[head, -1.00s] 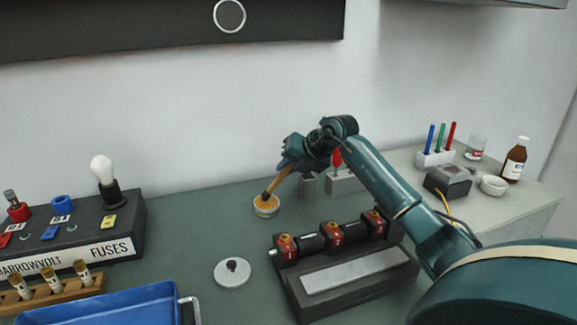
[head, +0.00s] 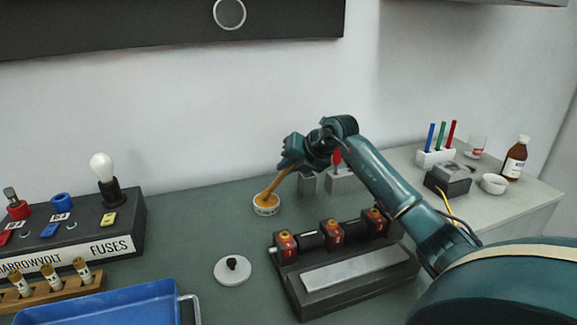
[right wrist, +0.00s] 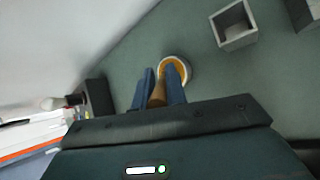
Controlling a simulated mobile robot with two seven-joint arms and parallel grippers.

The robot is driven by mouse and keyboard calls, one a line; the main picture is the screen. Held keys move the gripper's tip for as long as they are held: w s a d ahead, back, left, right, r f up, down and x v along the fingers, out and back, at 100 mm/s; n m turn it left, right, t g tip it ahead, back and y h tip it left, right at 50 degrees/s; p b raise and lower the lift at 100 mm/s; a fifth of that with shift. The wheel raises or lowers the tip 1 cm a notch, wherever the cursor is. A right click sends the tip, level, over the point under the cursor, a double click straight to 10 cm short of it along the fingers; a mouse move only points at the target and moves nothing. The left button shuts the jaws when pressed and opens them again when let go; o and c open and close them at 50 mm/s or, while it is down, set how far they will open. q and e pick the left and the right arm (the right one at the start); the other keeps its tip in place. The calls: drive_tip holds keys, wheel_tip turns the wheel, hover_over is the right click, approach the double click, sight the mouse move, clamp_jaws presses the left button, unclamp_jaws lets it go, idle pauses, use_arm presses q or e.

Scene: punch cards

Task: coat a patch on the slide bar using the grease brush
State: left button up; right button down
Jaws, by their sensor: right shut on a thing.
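My right gripper (head: 287,164) is shut on the orange-brown handle of the grease brush (head: 274,187). The brush slants down to the left, with its lower end in a small white pot (head: 266,207) of orange grease. The brush (right wrist: 158,94) also shows between the blue fingers in the right wrist view, over the pot (right wrist: 187,66). The bristles are hidden in the pot. A light grey flat bar (head: 355,269), which looks like the slide bar, lies along the front of a dark machine base (head: 300,300). My left gripper is not in view.
A round white lid (head: 232,272) with a dark knob lies left of the machine. Red blocks (head: 333,232) stand behind the bar. A blue tray (head: 140,305) and fuse panel (head: 75,235) are at left.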

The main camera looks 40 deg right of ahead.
drive_tip(key=shift+r+p, duration=2.85)
drive_tip(key=shift+r, duration=0.7)
drive_tip(key=shift+f, duration=0.1)
